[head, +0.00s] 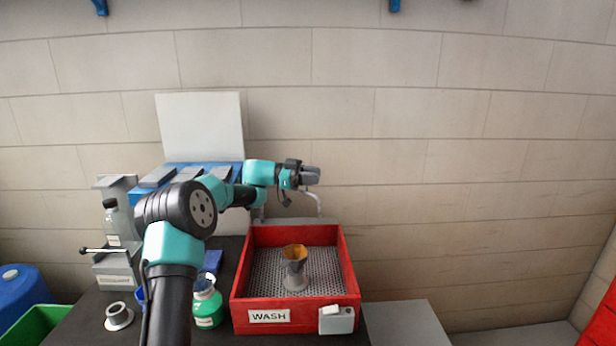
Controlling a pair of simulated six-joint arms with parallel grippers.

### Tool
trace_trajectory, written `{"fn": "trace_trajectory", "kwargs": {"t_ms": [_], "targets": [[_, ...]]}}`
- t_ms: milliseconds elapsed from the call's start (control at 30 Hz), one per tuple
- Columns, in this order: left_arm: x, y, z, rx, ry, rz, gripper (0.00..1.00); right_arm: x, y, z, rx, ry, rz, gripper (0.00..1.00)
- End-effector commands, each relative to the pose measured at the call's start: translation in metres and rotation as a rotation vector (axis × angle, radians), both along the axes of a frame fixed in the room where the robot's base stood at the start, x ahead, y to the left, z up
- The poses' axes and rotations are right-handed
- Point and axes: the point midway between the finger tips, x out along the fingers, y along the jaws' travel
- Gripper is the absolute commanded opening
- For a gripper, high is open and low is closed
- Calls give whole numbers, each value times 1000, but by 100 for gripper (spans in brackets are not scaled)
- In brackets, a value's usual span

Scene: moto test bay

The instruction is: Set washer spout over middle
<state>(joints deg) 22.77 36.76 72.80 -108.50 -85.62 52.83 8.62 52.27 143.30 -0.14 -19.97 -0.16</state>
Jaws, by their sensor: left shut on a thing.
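The washer is a red box (350,262) labelled WASH, with a perforated grey floor (323,268). A grey cup-like part (296,275) with an orange-brown inside stands upright on the perforated floor. My right gripper is out of view.
A grey surface (398,322) at right is clear.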

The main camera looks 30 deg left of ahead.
Motion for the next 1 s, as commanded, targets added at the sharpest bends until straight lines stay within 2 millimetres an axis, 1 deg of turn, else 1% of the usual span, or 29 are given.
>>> {"fn": "trace_trajectory", "kwargs": {"t_ms": [133, 167, 400, 767, 867, 1000], "targets": [[0, 0, 1, -1, -1, 1, 0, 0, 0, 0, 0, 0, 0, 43], [0, 0, 1, -1, -1, 1, 26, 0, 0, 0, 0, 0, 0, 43], [0, 0, 1, -1, -1, 1, 49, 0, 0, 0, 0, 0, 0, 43], [0, 0, 3, 0, -2, 2, 50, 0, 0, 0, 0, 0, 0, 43], [0, 0, 9, 1, -3, 2, 50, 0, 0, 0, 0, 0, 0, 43], [0, 0, 23, 0, -4, 2, 50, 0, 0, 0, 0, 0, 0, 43]]}}
